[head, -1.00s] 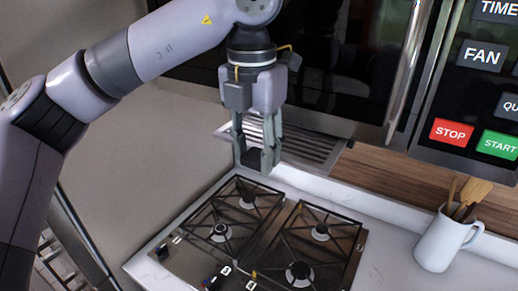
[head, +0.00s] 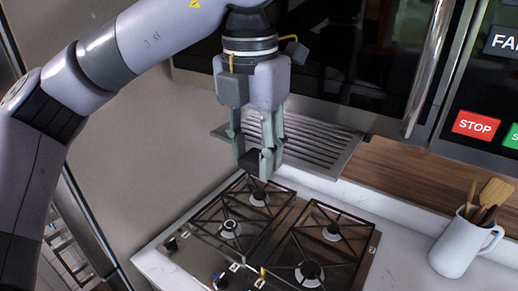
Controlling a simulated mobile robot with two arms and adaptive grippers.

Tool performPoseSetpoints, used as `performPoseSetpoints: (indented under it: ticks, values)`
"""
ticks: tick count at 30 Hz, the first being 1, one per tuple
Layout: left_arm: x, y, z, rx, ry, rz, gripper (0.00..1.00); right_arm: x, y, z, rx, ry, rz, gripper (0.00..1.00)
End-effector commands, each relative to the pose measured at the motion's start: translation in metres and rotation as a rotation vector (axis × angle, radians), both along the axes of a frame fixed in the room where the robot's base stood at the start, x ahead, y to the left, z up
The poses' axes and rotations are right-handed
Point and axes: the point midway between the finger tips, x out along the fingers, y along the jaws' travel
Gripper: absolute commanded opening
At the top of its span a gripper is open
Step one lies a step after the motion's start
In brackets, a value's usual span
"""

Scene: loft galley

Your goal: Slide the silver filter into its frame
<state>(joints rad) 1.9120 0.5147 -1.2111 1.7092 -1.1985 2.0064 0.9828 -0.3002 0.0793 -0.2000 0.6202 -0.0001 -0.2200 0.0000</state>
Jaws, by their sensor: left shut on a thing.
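The silver filter (head: 318,143) is a slatted metal panel below the microwave's dark front, above the back of the stove. My left gripper (head: 262,163) points down at the filter's left part, over the back of the stove. Its fingers are shut on the filter and cover part of its near edge. The frame that takes the filter cannot be clearly made out; the microwave's underside is largely hidden. My right gripper is not in view.
The microwave (head: 300,70) with a long handle is above the filter. The gas stove (head: 275,235) with black grates is below. A white jug (head: 456,246) of wooden utensils stands on the right counter. A wood backsplash (head: 415,175) runs behind.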

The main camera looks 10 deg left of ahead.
Motion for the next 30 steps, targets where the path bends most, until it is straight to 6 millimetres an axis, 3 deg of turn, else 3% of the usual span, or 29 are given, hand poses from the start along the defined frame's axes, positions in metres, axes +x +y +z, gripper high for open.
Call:
performPoseSetpoints:
  ticks: [18, 30]
  values:
    - [-0.023, 0.008, 0.000, -0.001, -0.002, -0.002, 0.04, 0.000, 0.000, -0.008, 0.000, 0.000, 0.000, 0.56]
    - [-0.026, 0.009, 0.000, 0.000, -0.002, 0.000, 0.04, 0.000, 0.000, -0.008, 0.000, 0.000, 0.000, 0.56]
